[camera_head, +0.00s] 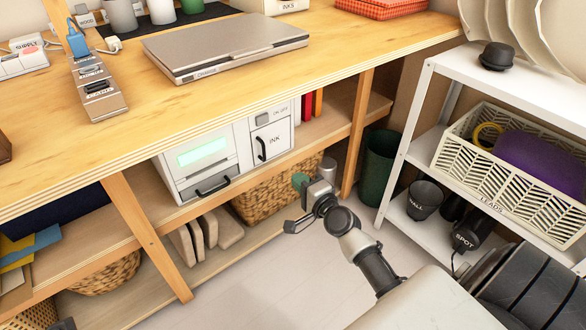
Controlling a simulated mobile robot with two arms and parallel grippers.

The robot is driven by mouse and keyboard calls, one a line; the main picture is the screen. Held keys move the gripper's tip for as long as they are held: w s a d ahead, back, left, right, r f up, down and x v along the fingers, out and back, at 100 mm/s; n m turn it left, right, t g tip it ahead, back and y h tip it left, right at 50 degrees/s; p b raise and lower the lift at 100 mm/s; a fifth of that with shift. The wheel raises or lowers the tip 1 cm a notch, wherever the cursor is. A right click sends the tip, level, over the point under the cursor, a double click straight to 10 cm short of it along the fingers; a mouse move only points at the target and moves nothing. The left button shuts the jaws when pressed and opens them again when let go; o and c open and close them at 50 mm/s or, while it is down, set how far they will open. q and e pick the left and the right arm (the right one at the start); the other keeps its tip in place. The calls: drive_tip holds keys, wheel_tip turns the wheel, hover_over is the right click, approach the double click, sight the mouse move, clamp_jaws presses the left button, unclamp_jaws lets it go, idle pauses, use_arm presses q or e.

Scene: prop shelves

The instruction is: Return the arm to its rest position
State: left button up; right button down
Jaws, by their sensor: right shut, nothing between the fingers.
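My right arm comes in from the lower right and reaches over the floor in front of the wooden bench. My right gripper (293,226) is at its end, beside the woven basket on the low shelf. It is shut and empty, and it hangs in the open space below the bench top. Its fingers are small and dark in this view. My left arm and gripper are not in view.
The wooden bench (225,100) carries a closed laptop (225,45). Below it are a white printer (205,160) and a woven basket (262,192). A dark green bin (377,160) and white shelving (425,88) with a crate (452,180) stand right. The floor (285,285) is clear.

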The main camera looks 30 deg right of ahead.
drive_tip(key=shift+s, duration=0.3)
